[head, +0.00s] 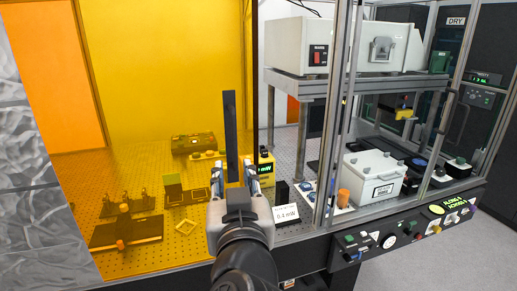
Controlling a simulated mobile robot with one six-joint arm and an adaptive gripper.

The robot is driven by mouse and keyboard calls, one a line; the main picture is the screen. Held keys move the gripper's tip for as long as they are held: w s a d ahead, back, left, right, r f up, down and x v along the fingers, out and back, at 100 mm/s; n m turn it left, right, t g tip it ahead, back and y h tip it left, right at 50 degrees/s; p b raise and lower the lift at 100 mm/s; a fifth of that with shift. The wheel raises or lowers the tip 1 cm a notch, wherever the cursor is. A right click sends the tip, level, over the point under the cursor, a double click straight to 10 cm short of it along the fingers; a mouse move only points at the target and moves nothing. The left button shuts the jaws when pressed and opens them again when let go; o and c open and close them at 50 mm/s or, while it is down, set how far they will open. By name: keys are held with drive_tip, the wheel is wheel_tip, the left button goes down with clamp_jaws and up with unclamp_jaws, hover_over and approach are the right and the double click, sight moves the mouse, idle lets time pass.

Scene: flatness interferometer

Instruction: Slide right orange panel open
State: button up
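The right orange panel (165,65) is a see-through amber sheet across the left half of the head view. Its right edge is a dark upright strip (255,80). A black vertical bar handle (230,125) stands near that edge. My gripper (235,175) is at the handle's lower end, with one finger to each side of the bar in the picture. The fingers are spread wider than the bar, with visible gaps. Whether either finger touches it cannot be told. The gripper's palm hides what is directly behind it.
Behind the panel is a perforated optical bench (155,250) with several small mounts. To the right are a metal frame post (335,120), a white instrument (300,45) on a shelf, a white box (374,178) and a control strip (410,228) with buttons.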

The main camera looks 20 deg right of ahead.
drive_tip(key=p, duration=0.7)
approach(234, 141)
drive_tip(key=shift+h, duration=0.3)
drive_tip(key=w, duration=0.3)
drive_tip(key=w+d, duration=0.1)
drive_tip(key=w, duration=0.6)
drive_tip(key=shift+w+d, duration=0.25)
drive_tip(key=shift+d, duration=0.15)
clamp_jaws()
